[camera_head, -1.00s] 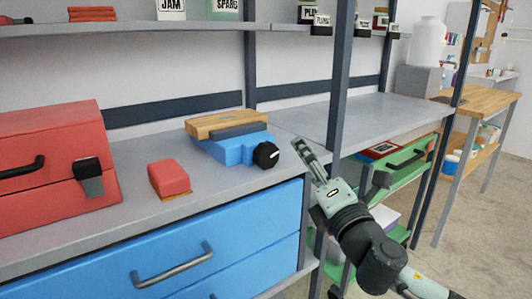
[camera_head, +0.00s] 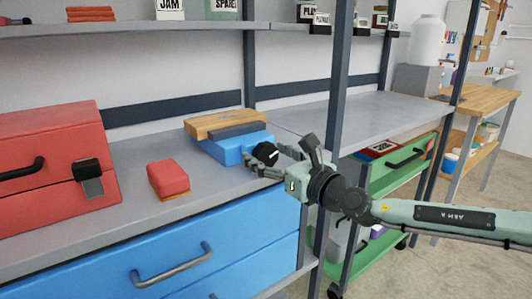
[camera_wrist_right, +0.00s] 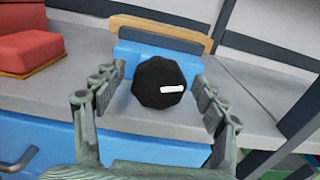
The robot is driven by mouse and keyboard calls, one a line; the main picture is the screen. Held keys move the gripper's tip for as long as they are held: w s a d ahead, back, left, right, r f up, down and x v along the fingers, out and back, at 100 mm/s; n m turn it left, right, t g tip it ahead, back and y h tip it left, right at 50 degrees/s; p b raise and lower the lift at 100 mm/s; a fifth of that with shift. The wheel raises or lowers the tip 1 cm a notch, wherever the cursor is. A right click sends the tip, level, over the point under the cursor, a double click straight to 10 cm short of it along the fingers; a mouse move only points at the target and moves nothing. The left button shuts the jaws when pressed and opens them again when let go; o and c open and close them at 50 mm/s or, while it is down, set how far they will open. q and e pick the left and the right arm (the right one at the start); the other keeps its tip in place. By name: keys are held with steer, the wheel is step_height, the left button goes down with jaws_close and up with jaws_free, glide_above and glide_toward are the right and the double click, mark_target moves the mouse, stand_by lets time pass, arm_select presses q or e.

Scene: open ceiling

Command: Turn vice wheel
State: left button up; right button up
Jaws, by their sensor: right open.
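The blue vice (camera_head: 232,142) sits on the grey workbench top, with a wooden board along its back. Its black wheel (camera_head: 265,153) faces the front right; in the right wrist view the wheel (camera_wrist_right: 159,83) is a dark knob with a white mark at its right. My right gripper (camera_head: 278,160) is open, close in front of the wheel. In the right wrist view the right gripper's fingers (camera_wrist_right: 160,92) stand on the left and right of the wheel, with visible gaps. My left gripper is not in view.
A red block (camera_head: 168,178) lies left of the vice, and a red toolbox (camera_head: 50,165) stands further left. A dark shelf post (camera_head: 341,75) rises right of the vice. Blue drawers (camera_head: 170,265) are below the bench top. The bench right of the post is clear.

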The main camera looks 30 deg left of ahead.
steer(key=shift+w+a, duration=0.2)
steer(key=shift+a, duration=0.2)
steer(key=shift+c, duration=0.5)
steer(key=c, duration=1)
steer(key=shift+m, duration=0.9)
steer(key=m+p, duration=0.2)
steer(key=m, duration=0.2)
steer(key=shift+w, duration=0.1)
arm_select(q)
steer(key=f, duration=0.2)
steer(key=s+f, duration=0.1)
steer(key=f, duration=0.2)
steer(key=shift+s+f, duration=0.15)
arm_select(e)
steer(key=o, duration=1.1)
